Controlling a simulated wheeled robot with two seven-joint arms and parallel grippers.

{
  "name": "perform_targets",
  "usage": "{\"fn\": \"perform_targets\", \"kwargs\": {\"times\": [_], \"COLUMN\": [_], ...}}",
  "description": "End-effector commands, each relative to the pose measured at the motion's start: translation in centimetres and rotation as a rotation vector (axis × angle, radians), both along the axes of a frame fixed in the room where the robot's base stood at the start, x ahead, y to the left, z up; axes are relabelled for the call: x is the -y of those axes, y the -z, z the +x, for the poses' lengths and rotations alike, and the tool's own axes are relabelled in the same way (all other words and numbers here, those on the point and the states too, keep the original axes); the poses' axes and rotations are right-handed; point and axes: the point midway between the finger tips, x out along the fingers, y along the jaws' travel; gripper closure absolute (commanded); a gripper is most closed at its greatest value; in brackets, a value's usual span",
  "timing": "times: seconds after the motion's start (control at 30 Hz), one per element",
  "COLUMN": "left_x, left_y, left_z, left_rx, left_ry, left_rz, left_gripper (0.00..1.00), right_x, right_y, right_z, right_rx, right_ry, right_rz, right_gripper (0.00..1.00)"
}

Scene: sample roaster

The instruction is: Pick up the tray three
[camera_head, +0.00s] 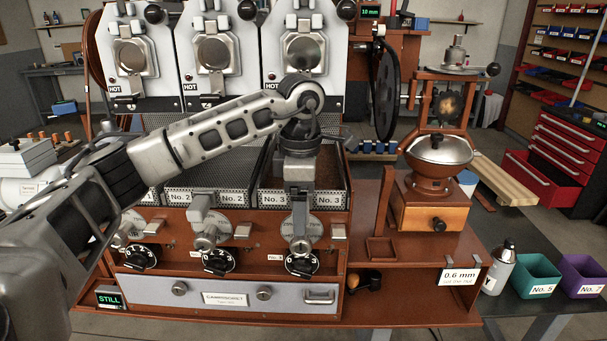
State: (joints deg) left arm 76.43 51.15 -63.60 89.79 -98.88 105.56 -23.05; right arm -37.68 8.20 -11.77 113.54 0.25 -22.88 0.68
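Tray three (335,187) is a dark mesh-bottomed tray with a perforated metal front and two "No. 3" labels. It sits in the right-hand bay of the roaster, below the third roasting head. My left arm reaches in from the left, across the roaster. My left gripper (299,186) points down at the middle of this tray's front edge. The gripper's body hides part of the tray. I cannot tell whether the fingers are open or shut, or whether they touch the tray. My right gripper is not in view.
Tray two (215,197) is directly left. Levers and black dials (301,264) line the panel below. A grinder (438,160) stands right on the brown shelf.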

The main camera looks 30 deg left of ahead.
Motion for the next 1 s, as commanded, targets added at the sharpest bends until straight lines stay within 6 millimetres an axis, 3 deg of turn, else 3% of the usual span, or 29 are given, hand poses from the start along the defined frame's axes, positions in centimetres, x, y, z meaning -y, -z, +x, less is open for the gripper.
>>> {"fn": "perform_targets", "kwargs": {"times": [0.03,0.17,0.6,1.0], "left_x": [0.0,0.0,0.2,0.2], "left_y": [0.0,0.0,-0.8,-6.9], "left_z": [0.0,0.0,-0.2,-0.2], "left_rx": [0.0,0.0,0.005,0.008], "left_ry": [0.0,0.0,0.001,-0.001], "left_rz": [0.0,0.0,-0.001,-0.001], "left_gripper": [0.33,0.69,0.7,0.7], "right_x": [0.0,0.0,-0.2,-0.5], "right_y": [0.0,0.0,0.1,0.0], "right_z": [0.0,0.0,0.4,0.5], "right_rx": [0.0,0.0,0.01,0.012], "right_ry": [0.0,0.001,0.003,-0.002], "right_rz": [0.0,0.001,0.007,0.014], "right_gripper": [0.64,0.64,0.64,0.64]}}
